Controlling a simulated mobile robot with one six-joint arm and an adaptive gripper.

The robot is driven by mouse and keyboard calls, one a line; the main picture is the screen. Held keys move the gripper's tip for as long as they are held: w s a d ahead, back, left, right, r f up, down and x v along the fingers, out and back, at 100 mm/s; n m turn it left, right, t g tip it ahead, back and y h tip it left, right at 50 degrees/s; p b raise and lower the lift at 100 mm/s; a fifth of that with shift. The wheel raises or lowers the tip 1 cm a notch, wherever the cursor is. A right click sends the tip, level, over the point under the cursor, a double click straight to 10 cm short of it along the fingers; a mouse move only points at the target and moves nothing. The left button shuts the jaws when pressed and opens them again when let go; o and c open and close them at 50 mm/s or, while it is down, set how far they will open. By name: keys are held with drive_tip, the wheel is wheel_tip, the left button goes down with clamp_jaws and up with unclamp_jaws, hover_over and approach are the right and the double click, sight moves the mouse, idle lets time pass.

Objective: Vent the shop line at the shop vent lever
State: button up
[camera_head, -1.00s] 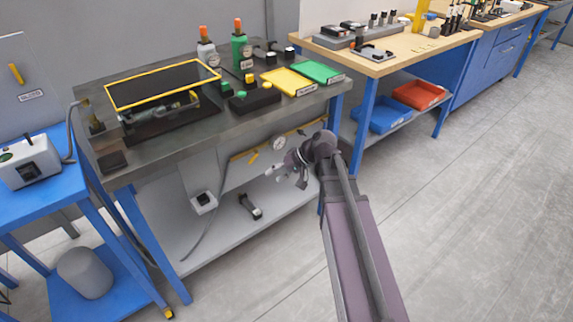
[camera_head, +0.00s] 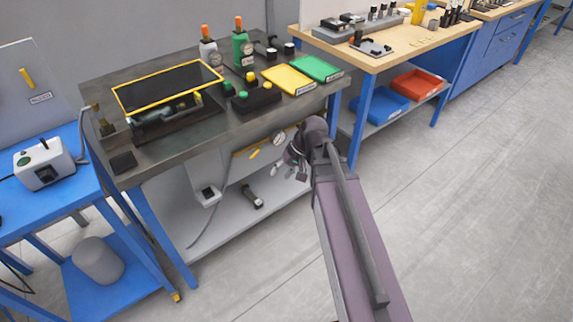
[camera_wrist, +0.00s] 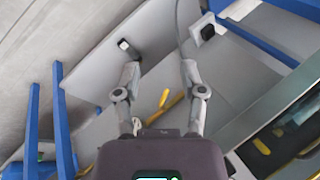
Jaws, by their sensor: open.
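A short yellow lever (camera_head: 254,154) sits by a yellow pipe (camera_head: 240,153) with a round gauge (camera_head: 278,139) under the dark bench. In the wrist view a yellow lever (camera_wrist: 164,97) shows between my finger bases, apart from the fingers. Another yellow lever (camera_head: 26,78) is on the grey panel at far left, above a label too small to read. I cannot tell from labels which is the shop vent lever. My gripper (camera_head: 285,170) is at the bench's right front, right of the pipe lever. In the wrist view my gripper (camera_wrist: 160,70) is open and empty.
The dark bench (camera_head: 185,140) overhangs the lever, with a grey lower shelf (camera_head: 225,222) below. A hose (camera_head: 218,215) hangs near a small box (camera_head: 208,195). A black-and-grey item (camera_head: 252,197) lies on the shelf. Floor (camera_head: 470,220) at right is clear.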

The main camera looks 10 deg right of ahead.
drive_tip(key=shift+s+d+r+g+h+p, duration=0.15)
drive_tip(key=shift+s+d+r+h+p, duration=0.1)
drive_tip(key=shift+s+r+h+p, duration=0.5)
drive_tip(key=shift+s+d+r+g+h+p, duration=0.2)
drive_tip(key=shift+s+r+p, duration=0.2)
drive_tip(key=shift+r+p, duration=0.55)
drive_tip(key=shift+f, duration=0.15)
drive_tip(key=shift+f, duration=0.1)
drive_tip(key=n+t+y+b, duration=0.2)
drive_tip(key=t+y+b, duration=0.6)
drive_tip(key=b, duration=1.8)
approach(254, 154)
drive_tip(key=d+g+y, duration=0.2)
drive_tip(key=d, duration=0.2)
drive_tip(key=shift+d+f, duration=0.15)
drive_tip(key=shift+f, duration=0.3)
drive_tip(key=shift+w, duration=0.1)
drive_tip(key=shift+m, duration=0.3)
drive_tip(key=shift+b+x, duration=1.35)
drive_tip(key=shift+x, duration=5.55)
